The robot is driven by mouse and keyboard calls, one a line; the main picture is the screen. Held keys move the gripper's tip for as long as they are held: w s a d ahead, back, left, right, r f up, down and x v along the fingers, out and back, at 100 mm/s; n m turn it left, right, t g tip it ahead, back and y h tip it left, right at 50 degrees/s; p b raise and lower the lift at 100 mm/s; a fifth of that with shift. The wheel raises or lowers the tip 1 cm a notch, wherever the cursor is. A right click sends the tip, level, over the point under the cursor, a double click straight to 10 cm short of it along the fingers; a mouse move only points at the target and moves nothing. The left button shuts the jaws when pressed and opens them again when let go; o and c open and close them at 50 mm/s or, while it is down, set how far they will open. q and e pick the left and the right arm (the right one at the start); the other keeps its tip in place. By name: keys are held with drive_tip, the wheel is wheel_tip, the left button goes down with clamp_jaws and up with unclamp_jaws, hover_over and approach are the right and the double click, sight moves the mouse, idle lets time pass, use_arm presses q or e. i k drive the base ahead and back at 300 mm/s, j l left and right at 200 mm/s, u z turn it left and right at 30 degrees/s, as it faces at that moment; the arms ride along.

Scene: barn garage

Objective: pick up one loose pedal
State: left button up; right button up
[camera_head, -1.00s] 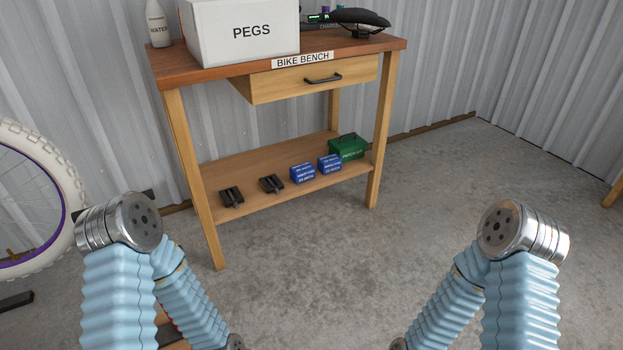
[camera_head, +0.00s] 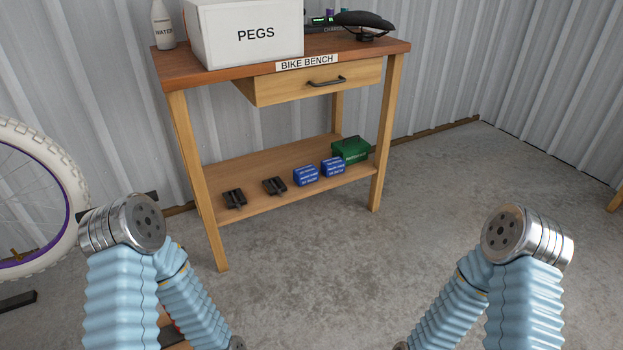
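Two black loose pedals lie on the lower shelf (camera_head: 262,207) of the wooden bike bench. One pedal (camera_head: 235,198) is near the shelf's left end, and the other pedal (camera_head: 274,186) is a little to its right. They are apart from each other. Both my arms show at the bottom left and bottom right of the head view, in front of the bench. Neither gripper is in the picture, so I cannot see whether they are open or shut.
Blue boxes (camera_head: 306,175) and a green case (camera_head: 351,149) stand right of the pedals. Above are a drawer (camera_head: 318,83), a PEGS box (camera_head: 254,36), a water bottle (camera_head: 161,24) and a black saddle (camera_head: 362,19). A bike wheel (camera_head: 72,190) is at left. Concrete floor before the bench is clear.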

sight(266, 183)
drive_tip(key=i+j+z, duration=0.2)
drive_tip(key=i, duration=0.2)
drive_tip(key=i+j+z, duration=0.2)
drive_tip(key=i, duration=0.2)
drive_tip(key=i+j+z, duration=0.1)
drive_tip(key=i+z, duration=0.15)
drive_tip(key=i, duration=0.15)
